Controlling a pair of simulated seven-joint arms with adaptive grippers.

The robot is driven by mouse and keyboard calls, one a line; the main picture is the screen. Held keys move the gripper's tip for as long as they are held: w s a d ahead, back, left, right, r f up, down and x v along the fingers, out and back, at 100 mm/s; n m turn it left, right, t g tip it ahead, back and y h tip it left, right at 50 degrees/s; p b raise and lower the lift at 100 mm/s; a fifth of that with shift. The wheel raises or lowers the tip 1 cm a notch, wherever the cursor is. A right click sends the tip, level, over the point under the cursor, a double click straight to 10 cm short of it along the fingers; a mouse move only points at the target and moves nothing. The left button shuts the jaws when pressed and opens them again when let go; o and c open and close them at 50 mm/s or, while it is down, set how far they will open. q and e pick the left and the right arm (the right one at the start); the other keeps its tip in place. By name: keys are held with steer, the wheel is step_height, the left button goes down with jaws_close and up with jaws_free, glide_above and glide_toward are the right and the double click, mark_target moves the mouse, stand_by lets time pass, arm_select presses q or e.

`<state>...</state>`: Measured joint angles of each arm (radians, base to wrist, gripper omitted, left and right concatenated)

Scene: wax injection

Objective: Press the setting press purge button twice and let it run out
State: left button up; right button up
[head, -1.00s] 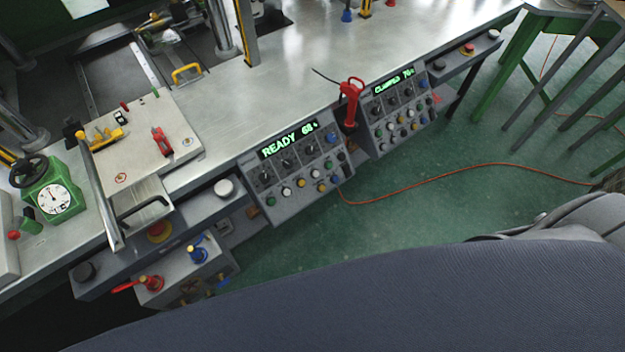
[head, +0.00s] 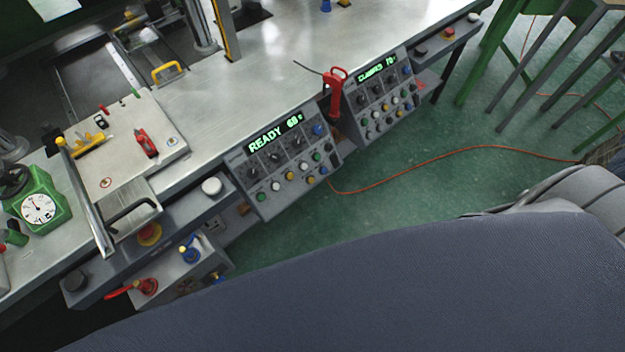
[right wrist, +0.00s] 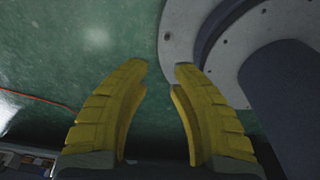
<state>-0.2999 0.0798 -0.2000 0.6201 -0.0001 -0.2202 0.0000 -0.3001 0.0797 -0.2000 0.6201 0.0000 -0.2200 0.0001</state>
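The nearer control panel (head: 287,161) hangs on the front edge of the metal bench, with a green display (head: 275,134) reading READY and a number that looks like 68. Below it are dark knobs and several coloured buttons; their labels are too small to read, so I cannot tell which is the purge button. A second panel (head: 383,91) to its right reads CLAMPED 70 or similar. My right gripper (right wrist: 160,75) is open and empty in the right wrist view, its yellow fingers apart above the green floor. My left gripper is not in view.
A red-handled tool (head: 336,92) stands between the panels. A green gauge box (head: 38,206) and a metal lever (head: 88,200) are at the left. Red and blue valves (head: 189,250) sit below the bench edge. An orange cable (head: 440,160) crosses the open floor.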

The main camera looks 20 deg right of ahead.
jaws_close()
steer(key=shift+c, duration=1.9)
jaws_free()
